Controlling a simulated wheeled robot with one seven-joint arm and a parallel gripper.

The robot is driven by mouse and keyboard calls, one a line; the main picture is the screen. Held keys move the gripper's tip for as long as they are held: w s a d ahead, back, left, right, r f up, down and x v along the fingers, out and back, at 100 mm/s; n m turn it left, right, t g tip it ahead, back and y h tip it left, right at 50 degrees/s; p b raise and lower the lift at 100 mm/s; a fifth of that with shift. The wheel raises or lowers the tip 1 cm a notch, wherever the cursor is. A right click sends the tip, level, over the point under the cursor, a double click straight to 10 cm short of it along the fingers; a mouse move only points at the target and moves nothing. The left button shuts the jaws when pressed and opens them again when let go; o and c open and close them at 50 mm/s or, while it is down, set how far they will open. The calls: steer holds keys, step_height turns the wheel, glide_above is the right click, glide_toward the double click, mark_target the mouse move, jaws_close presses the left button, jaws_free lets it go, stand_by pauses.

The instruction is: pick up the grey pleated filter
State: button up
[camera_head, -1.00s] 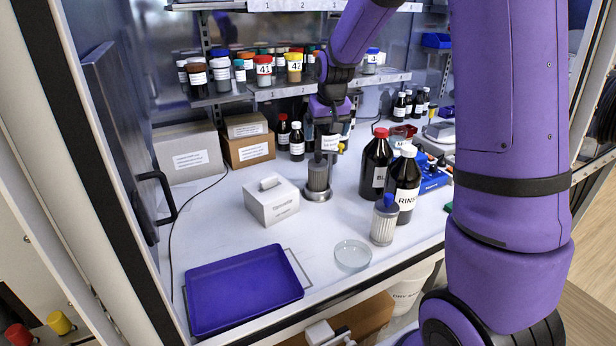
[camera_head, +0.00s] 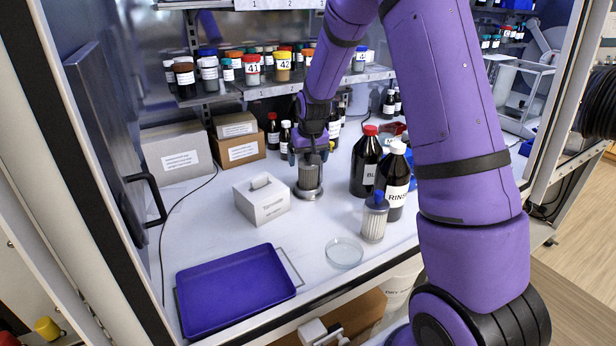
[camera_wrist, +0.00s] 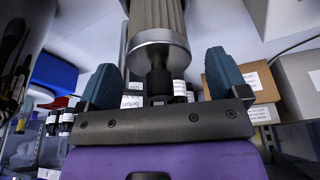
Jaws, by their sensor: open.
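The grey pleated filter (camera_head: 309,178) stands upright on a round metal base (camera_head: 308,193) on the white worktop. In the wrist view, the filter (camera_wrist: 157,16) shows its grey pleats, a metal end cap (camera_wrist: 158,42) and a dark stem (camera_wrist: 159,80). My gripper (camera_head: 310,152) is right above the filter, pointing down. In the wrist view, my gripper (camera_wrist: 166,80) is open, with a teal finger on each side of the stem and gaps between. Part of the filter's top is hidden by the gripper in the head view.
A white tissue box (camera_head: 262,205) stands left of the filter. A glass dish (camera_head: 345,253) and a purple tray (camera_head: 235,290) lie in front. A shelf of jars (camera_head: 252,70) is behind.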

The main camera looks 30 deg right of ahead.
steer(key=shift+f, duration=0.3)
steer(key=c, duration=1.3)
steer(key=shift+r, duration=0.1)
